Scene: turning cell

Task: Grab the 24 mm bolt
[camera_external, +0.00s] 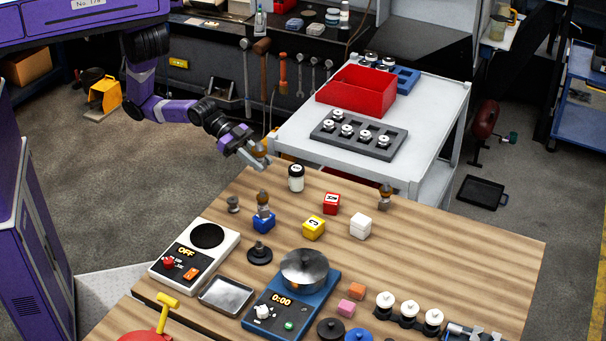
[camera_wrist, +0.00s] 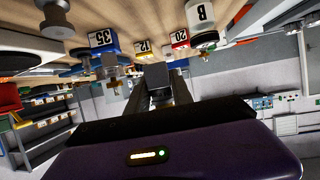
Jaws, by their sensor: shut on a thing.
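My gripper (camera_external: 252,158) is beyond the table's back left edge, above the height of the tabletop. Its jaws are shut on a small grey piece with a brown-orange part beside it in the outside view. In the wrist view a dark grey block (camera_wrist: 157,75) sits between the two fingers. I cannot read a size on it or tell that it is the 24 mm bolt. Similar grey and brown pieces stand on the blue block (camera_external: 263,222) and at the table's back right (camera_external: 385,197). A short grey stub (camera_external: 233,204) stands left of the blue block.
The wooden table (camera_external: 470,245) holds a yellow block (camera_external: 313,228), red block (camera_external: 331,203), white cube (camera_external: 360,226), jar (camera_external: 296,178), and scales (camera_external: 290,305). Wrist-view labels read 35 on blue, 12 on yellow, 20 on red. A trolley (camera_external: 425,120) with a red bin (camera_external: 356,92) stands behind.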

